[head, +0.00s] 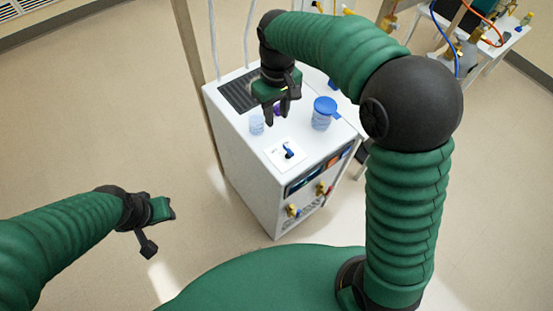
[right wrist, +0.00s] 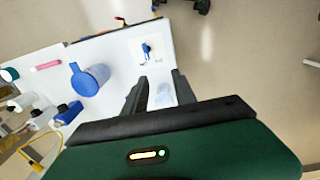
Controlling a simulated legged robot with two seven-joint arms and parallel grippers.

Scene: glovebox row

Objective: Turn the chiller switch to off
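The chiller (head: 262,150) is a white box-shaped unit standing on the floor. Its switch (head: 287,151) is a small blue knob on a white label plate on the top, near the front edge. The switch also shows in the right wrist view (right wrist: 147,49), at the top centre, beyond my fingertips. My right gripper (head: 281,114) is above the chiller top, behind the switch and apart from it.
A clear jug with a blue lid (head: 322,113) stands right of the switch on the chiller top. A small clear cup (head: 257,124) stands close by my right gripper. Brass fittings (head: 293,210) stick out of the chiller's front. A bench (head: 490,45) with tubing is at the upper right.

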